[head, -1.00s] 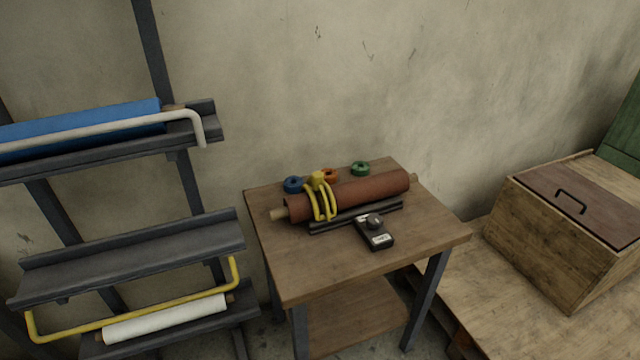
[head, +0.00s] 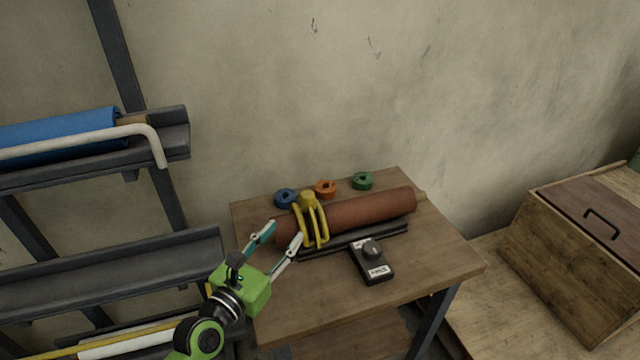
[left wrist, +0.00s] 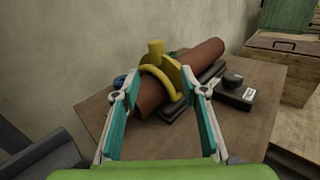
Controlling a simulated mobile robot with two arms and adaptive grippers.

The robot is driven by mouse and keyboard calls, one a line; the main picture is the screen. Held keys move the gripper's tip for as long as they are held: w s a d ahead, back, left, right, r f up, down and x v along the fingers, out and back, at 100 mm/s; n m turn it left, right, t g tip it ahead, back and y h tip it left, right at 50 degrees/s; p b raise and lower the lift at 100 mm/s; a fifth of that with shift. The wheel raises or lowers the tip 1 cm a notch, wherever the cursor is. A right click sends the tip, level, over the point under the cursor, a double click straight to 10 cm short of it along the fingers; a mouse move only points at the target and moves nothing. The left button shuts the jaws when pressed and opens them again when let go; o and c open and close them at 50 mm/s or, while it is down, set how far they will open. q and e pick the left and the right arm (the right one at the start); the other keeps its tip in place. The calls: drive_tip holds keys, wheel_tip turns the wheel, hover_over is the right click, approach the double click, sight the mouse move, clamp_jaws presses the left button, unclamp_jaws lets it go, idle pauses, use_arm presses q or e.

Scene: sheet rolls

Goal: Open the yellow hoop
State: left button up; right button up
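The yellow hoop (head: 322,222) has paired curved bands and a knob on top. It sits around the left part of a reddish-brown roll (head: 368,210) on the wooden table (head: 420,285). In the left wrist view the hoop (left wrist: 157,82) appears ahead between my fingers, with its knob pointing up. My left gripper (head: 285,234) is open and empty, with its fingertips just left of the hoop in the head view. In the left wrist view its fingers (left wrist: 166,88) are spread wide. Whether they touch the hoop or roll I cannot tell. My right gripper is out of view.
A black box with a knob (head: 372,262) stands in front of the roll's dark cradle. Blue (head: 286,198), orange (head: 325,188) and green (head: 362,181) rings lie behind. A dark rack (head: 110,265) with a yellow bar (head: 100,345) stands left; a wooden chest (head: 565,265) is right.

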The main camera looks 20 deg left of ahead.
sight(304, 201)
use_arm(q)
drive_tip(key=shift+n, duration=0.4)
drive_tip(key=x, duration=0.5)
drive_tip(key=r+p+x, duration=0.1)
drive_tip(key=x, duration=0.2)
drive_tip(key=shift+w+a, duration=0.25)
drive_tip(key=shift+w, duration=0.15)
drive_tip(key=x, duration=0.3)
drive_tip(key=shift+w, duration=0.4)
drive_tip(key=shift+w+d, duration=0.1)
drive_tip(key=shift+w, duration=0.4)
clamp_jaws()
drive_tip(key=shift+p, duration=0.3)
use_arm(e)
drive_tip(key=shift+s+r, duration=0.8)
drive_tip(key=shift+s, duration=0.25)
